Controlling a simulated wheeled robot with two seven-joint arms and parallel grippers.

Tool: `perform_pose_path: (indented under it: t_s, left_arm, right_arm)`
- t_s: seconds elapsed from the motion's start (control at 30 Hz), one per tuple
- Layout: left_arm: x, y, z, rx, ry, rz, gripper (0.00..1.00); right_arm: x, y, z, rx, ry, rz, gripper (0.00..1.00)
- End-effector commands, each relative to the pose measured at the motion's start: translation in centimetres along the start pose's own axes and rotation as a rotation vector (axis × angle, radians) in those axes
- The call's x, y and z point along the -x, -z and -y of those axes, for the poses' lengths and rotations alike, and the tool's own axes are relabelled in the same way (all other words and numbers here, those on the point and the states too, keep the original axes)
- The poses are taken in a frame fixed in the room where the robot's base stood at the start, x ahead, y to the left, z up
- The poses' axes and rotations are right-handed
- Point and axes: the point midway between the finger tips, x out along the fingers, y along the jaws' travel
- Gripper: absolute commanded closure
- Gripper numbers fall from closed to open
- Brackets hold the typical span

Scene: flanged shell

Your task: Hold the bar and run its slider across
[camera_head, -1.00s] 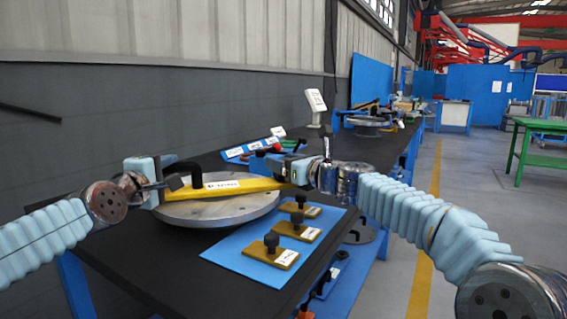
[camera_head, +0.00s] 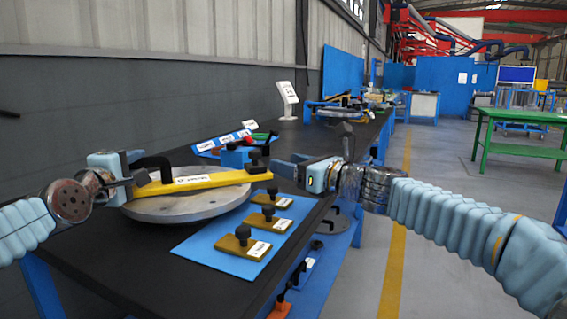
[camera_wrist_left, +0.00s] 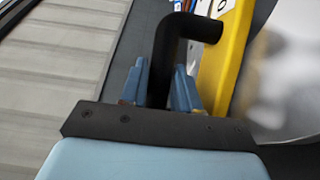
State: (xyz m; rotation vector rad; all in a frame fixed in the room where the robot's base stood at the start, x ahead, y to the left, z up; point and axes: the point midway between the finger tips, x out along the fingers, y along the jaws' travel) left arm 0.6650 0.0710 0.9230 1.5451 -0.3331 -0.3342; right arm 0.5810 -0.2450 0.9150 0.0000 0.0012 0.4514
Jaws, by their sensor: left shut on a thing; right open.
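The yellow bar (camera_head: 215,180) lies across the round grey metal disc (camera_head: 150,208), with a white label on its face. A bent black handle (camera_head: 153,162) stands at its left end and also shows in the left wrist view (camera_wrist_left: 185,30). My left gripper (camera_head: 133,164) is shut on that handle; its blue fingers (camera_wrist_left: 160,88) sit around it in the left wrist view. A dark knobbed piece (camera_head: 258,160), which looks like the slider, is at the bar's right end. My right gripper (camera_head: 285,168) is open and empty, just right of that end and apart from it.
A blue mat (camera_head: 205,246) in front holds several brass plates with black knobs (camera_head: 245,242). Behind the bar are a blue labelled rack (camera_head: 222,142) and a white sign on a stand (camera_head: 287,95). The black table top (camera_head: 110,265) is bare at front left.

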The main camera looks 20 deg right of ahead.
Motion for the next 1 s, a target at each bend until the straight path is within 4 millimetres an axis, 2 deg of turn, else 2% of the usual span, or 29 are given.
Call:
perform_pose_path:
  t_s: [0.23, 0.27, 0.4, 0.47, 0.77, 0.87, 1.0]
  left_arm:
    - [0.1, 0.0, -0.3, 0.002, -0.005, -0.001, 1.0]
    - [0.1, 0.0, -0.3, 0.002, -0.005, -0.001, 0.67]
    - [0.0, 0.0, -0.2, 0.001, -0.004, 0.0, 0.46]
    - [0.0, 0.0, -0.2, 0.001, -0.003, 0.0, 0.39]
    - [0.2, 0.0, -0.1, 0.001, -0.002, -0.001, 0.39]
    - [1.3, 0.2, -0.1, 0.001, -0.002, -0.002, 0.39]
    - [4.0, 0.3, -0.1, 0.001, -0.003, -0.006, 0.39]
  right_arm:
    - [0.0, 0.0, 0.0, 0.0, 0.0, 0.0, 0.43]
    - [0.0, 0.0, 0.0, 0.0, 0.0, 0.0, 0.43]
    - [0.0, 0.0, 0.0, 0.0, 0.0, 0.0, 0.43]
    - [0.0, 0.0, 0.0, 0.0, 0.0, 0.0, 0.43]
    - [-0.1, 0.0, 0.0, 0.0, 0.0, 0.0, 0.43]
    - [-0.1, 0.0, 0.0, 0.0, 0.0, 0.0, 0.43]
    - [-0.1, 0.0, 0.0, 0.0, 0.0, 0.0, 0.43]
